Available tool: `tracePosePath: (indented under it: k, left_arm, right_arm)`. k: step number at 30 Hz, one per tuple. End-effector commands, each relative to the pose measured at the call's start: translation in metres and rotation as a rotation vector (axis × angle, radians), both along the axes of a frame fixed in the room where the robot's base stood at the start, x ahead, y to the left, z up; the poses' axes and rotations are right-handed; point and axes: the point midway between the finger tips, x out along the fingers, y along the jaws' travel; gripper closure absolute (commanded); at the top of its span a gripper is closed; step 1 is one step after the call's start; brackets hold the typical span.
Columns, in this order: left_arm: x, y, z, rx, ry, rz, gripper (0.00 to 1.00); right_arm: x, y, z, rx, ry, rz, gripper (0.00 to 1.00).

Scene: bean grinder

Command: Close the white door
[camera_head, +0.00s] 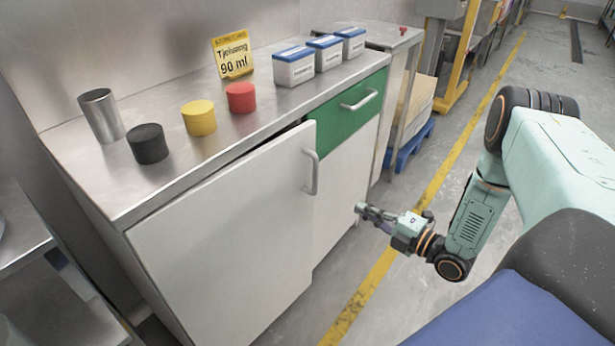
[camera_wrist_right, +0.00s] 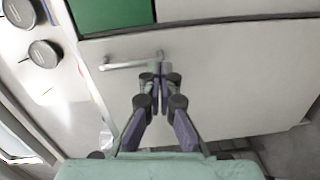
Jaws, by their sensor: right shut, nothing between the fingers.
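The white door (camera_head: 225,240) is on the front of the metal cabinet, left of the green drawer. It stands slightly ajar, with a dark gap along its top edge near the drawer. Its vertical grey handle (camera_head: 312,172) is near the free right edge. In the right wrist view the door (camera_wrist_right: 230,75) fills much of the picture and the handle (camera_wrist_right: 130,63) lies left of the fingertips. My right gripper (camera_head: 362,209) is shut and empty, to the right of the door and a little below the handle. Contact with the door cannot be told. My left gripper is out of view.
The green drawer (camera_head: 340,112) has its own handle. On the counter (camera_head: 125,190) stand a metal cup (camera_head: 101,115), black (camera_head: 148,143), yellow (camera_head: 199,118) and red (camera_head: 241,97) cylinders, and blue-lidded boxes (camera_head: 294,68). Floor with a yellow line (camera_head: 440,195) is clear on the right.

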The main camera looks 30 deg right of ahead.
Motion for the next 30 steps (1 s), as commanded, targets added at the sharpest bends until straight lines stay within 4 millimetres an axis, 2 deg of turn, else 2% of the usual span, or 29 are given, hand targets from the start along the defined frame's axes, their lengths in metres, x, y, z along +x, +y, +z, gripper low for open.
tracePosePath:
  k: [6,11,30]
  left_arm:
    - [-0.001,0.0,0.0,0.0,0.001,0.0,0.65]
    - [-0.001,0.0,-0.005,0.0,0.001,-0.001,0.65]
    - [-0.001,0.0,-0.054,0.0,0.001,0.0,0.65]
  right_arm:
    - [-0.01,0.0,0.006,-0.095,-0.064,-0.011,1.0]
    - [-0.003,0.003,0.005,-0.11,-0.071,-0.009,1.0]
    - [0.108,0.038,0.003,-0.11,-0.071,-0.005,1.0]
